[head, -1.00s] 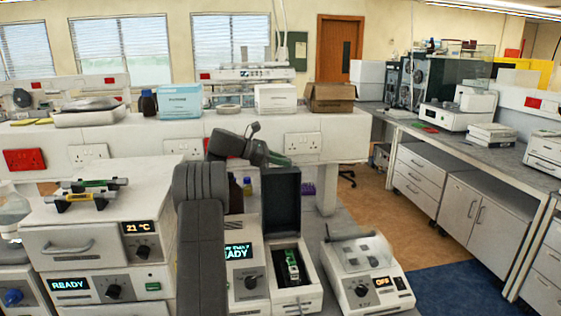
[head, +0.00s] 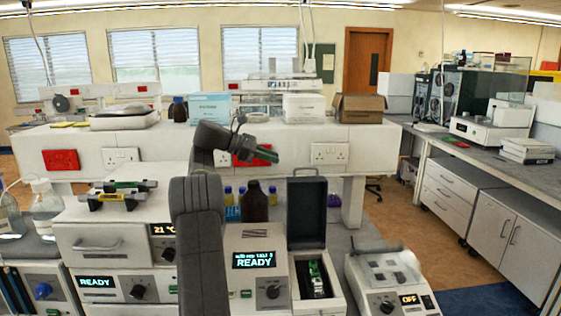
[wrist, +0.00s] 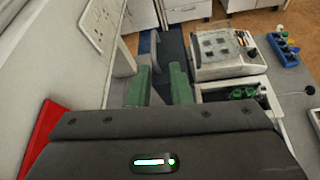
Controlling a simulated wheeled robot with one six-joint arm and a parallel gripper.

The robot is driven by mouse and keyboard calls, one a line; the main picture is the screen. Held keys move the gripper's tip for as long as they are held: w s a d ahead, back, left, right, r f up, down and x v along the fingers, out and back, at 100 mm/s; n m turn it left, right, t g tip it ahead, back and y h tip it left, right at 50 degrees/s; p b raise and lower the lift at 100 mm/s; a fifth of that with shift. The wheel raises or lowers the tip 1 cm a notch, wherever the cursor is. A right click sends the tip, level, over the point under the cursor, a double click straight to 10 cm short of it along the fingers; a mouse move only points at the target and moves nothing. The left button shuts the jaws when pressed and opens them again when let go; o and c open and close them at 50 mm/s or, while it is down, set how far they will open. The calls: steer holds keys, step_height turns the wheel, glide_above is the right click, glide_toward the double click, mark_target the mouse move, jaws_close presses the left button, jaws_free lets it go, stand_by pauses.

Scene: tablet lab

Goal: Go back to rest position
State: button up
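My gripper (head: 262,156) is raised above the bench in the head view, with my dark arm reaching up at the centre. In the wrist view its two green fingers (wrist: 160,88) stand apart with nothing between them. Below it, a device with a READY display (head: 255,262) has an open dark lid (head: 307,212). A green and white item (head: 316,278) lies in its open bay. The open bay also shows in the wrist view (wrist: 232,92), to the right of the fingers.
A machine with an OFF display (head: 388,282) stands at the right. A stacked unit (head: 100,240) at the left carries green and yellow items (head: 118,194). A brown bottle (head: 254,202) stands behind the READY device. A shelf wall with sockets (head: 330,153) runs behind. Floor is free at right.

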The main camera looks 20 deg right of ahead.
stand_by(0.4)
glide_above(293, 179)
step_height(293, 179, down, 3)
steer(key=shift+w+f, duration=0.1)
steer(key=shift+f, duration=0.05)
stand_by(0.4)
